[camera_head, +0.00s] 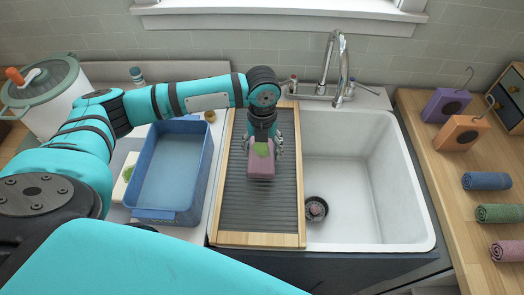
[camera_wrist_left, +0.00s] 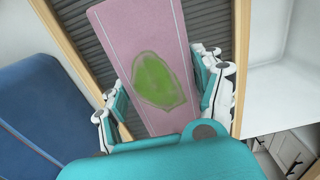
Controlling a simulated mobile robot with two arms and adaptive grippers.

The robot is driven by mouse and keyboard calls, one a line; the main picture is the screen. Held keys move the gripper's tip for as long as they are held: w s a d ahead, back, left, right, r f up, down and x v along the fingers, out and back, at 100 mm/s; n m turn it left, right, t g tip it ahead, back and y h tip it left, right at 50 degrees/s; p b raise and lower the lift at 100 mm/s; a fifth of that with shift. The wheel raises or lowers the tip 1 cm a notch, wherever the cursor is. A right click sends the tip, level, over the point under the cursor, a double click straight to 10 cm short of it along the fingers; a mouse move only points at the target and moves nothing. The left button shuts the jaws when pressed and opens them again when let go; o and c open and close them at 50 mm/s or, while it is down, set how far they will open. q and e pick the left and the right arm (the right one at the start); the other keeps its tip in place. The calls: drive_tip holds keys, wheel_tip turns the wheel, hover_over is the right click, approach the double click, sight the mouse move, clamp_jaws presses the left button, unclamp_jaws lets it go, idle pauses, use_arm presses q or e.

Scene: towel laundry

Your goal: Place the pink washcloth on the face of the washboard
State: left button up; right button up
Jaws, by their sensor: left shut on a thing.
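The pink washcloth (camera_head: 261,166) is a folded block with a green stain on it. It is over the ribbed face of the washboard (camera_head: 235,200), near its upper middle. The washboard has a wooden frame and lies across the left part of the sink. My left gripper (camera_head: 263,148) is shut on the washcloth from above. In the left wrist view the washcloth (camera_wrist_left: 140,50) sits between the two fingers, with the ribs behind it. I cannot tell whether the cloth touches the ribs. My right gripper is not in view.
A blue basin (camera_head: 172,170) stands left of the washboard. The white sink basin (camera_head: 360,190) with a drain (camera_head: 316,209) is to the right, under a faucet (camera_head: 335,65).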

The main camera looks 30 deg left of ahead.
sight(262, 148)
use_arm(q)
wheel_tip(262, 148, down, 2)
drive_tip(key=shift+s+f+p, duration=0.1)
drive_tip(key=shift+p, duration=0.2)
drive_tip(key=shift+f, duration=0.15)
drive_tip(key=o, duration=1.4)
drive_tip(key=shift+f, duration=0.1)
wheel_tip(262, 148, up, 12)
drive_tip(key=b, duration=0.2)
drive_tip(key=shift+f+b, duration=0.25)
drive_tip(key=shift+b, duration=0.05)
drive_tip(key=shift+r, duration=0.4)
